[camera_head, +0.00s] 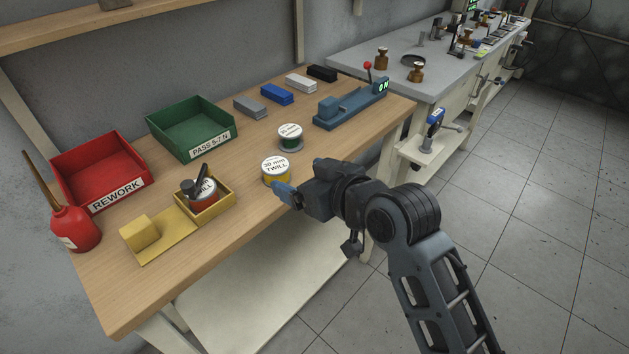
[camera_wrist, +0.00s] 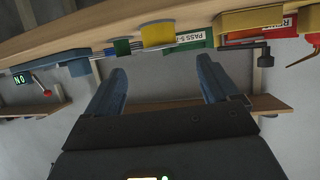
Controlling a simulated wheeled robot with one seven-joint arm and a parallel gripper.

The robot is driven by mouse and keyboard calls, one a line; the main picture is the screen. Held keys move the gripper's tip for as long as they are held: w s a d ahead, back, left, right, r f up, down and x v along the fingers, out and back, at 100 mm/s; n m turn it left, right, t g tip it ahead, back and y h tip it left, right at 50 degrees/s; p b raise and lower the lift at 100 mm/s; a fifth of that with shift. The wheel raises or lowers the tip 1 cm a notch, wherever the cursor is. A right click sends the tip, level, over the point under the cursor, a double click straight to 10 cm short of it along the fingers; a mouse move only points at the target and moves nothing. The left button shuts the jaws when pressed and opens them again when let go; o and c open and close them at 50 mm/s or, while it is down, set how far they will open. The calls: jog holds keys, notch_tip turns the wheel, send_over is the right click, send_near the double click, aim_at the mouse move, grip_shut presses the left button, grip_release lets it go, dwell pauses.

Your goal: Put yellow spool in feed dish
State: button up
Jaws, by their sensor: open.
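The yellow spool (camera_head: 276,172), with a white "30 mm TWILL" top, stands upright near the wooden bench's front edge. It also shows in the wrist view (camera_wrist: 157,34), beyond the fingers. My gripper (camera_head: 283,190) is open and empty, just in front of the spool at the bench edge; its blue fingers (camera_wrist: 160,68) are spread apart in the wrist view. No dish is labelled as the feed dish. A square yellow tray (camera_head: 229,207) on a yellow fixture holds a red spool (camera_head: 204,192) with a black handle-like part over it.
A green spool (camera_head: 290,137) stands just behind the yellow one. A green PASS bin (camera_head: 192,129), a red REWORK bin (camera_head: 99,170) and a red oil can (camera_head: 72,228) are left. A blue device (camera_head: 350,105) and several small blocks are behind. A dark round dish (camera_head: 413,61) sits on the grey bench.

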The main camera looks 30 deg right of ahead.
jog(key=shift+v, duration=1.7)
jog(key=shift+f, duration=0.1)
jog(key=s+f+m+h, duration=0.1)
jog(key=s+f, duration=0.3)
jog(key=s, duration=0.5)
jog(key=s+f+m+h, duration=0.1)
jog(key=s+f, duration=0.2)
jog(key=s, duration=0.5)
jog(key=s+r, duration=0.2)
jog(key=s, duration=0.7)
jog(key=s+r+t, duration=0.1)
jog(key=s+r, duration=0.1)
jog(key=s, duration=0.7)
jog(key=shift+s+d+r, duration=0.2)
jog(key=shift+d+r, duration=0.05)
jog(key=shift+d, duration=0.15)
jog(key=shift+s+r, duration=0.35)
jog(key=shift+s, duration=0.1)
jog(key=shift+c, duration=0.3)
jog(key=shift+t, duration=0.3)
